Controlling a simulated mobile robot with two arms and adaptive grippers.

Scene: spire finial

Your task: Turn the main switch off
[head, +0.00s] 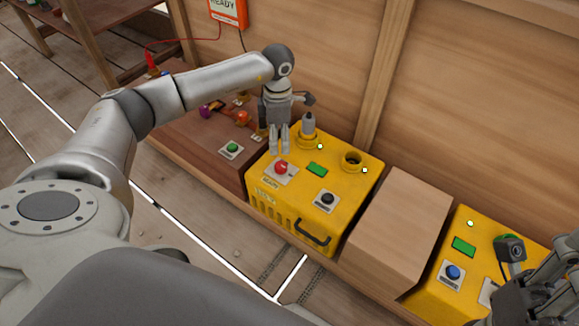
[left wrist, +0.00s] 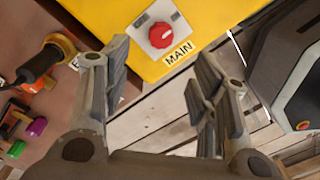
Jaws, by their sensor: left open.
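The main switch is a red round knob (head: 281,167) on a light plate, on top of the yellow box (head: 331,188). In the left wrist view the red knob (left wrist: 162,35) sits above the printed word MAIN. I cannot tell for sure which setting it is on. My left gripper (head: 279,149) points down, just behind the knob in the head view. In the left wrist view its fingers (left wrist: 160,60) are spread with nothing between them, and the knob shows beyond their tips. My right gripper (head: 548,290) is partly cut off at the lower right; its fingers are unclear.
The yellow box also carries a black knob (head: 327,199), a green display (head: 317,169), a grey plug-like piece (head: 308,125) and an open round socket (head: 352,160). A brown bench with a green button (head: 232,147) is left. A wooden block (head: 397,226) and second yellow box (head: 484,228) are right.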

